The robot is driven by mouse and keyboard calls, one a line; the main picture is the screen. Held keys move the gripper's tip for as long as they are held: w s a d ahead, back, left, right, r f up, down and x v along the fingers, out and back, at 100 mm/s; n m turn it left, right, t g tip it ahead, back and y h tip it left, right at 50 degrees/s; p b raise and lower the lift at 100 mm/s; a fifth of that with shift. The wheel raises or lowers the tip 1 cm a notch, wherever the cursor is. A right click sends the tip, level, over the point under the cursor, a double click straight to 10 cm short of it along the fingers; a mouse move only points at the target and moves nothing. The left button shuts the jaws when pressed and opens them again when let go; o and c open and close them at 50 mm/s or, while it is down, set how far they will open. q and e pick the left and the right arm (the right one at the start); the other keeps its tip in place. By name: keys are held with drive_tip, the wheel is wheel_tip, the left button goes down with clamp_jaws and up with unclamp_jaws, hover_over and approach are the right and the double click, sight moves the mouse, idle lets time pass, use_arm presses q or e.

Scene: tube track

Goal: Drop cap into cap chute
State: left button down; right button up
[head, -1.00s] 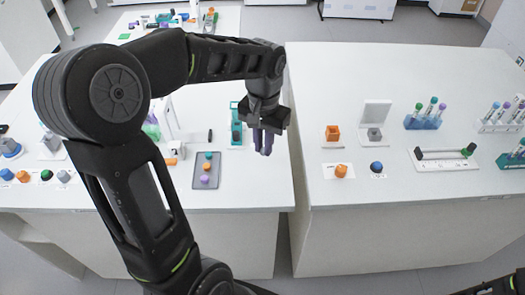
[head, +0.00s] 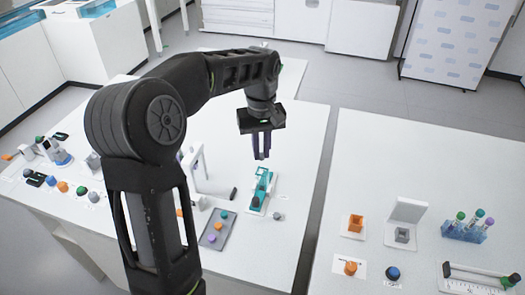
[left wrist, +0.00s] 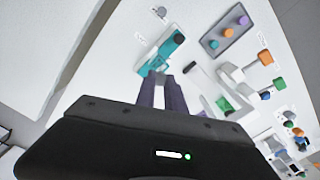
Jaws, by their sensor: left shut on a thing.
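My left gripper (head: 262,155) is shut and hangs above the table, just beyond a teal fixture (head: 262,190) in the head view. In the left wrist view its fingers (left wrist: 157,76) reach over the fixture (left wrist: 146,69), which has a dark round part (left wrist: 179,38) at one end. The cap between the fingers is too small or hidden to make out. I cannot be sure from the labels which part is the cap chute. A dark tray (head: 205,242) with orange, teal and purple caps lies left of the fixture. My right gripper is not in view.
A small grey cap (head: 277,216) sits beside the fixture. A white stand (head: 197,165) rises to its left. Several coloured caps line the left table. Across a gap, the right table holds an orange box (head: 355,226), a white-and-grey box (head: 403,230) and a blue tube rack (head: 462,233).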

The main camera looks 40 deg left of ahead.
use_arm(q)
drive_tip(key=shift+w+f, duration=0.1)
wheel_tip(320, 180, down, 4)
drive_tip(key=b, duration=0.3)
drive_tip(key=shift+f+b, duration=0.55)
drive_tip(key=shift+f, duration=0.1)
drive_tip(key=shift+d+r, duration=0.1)
drive_tip(key=shift+f, duration=0.2)
idle(0.4)
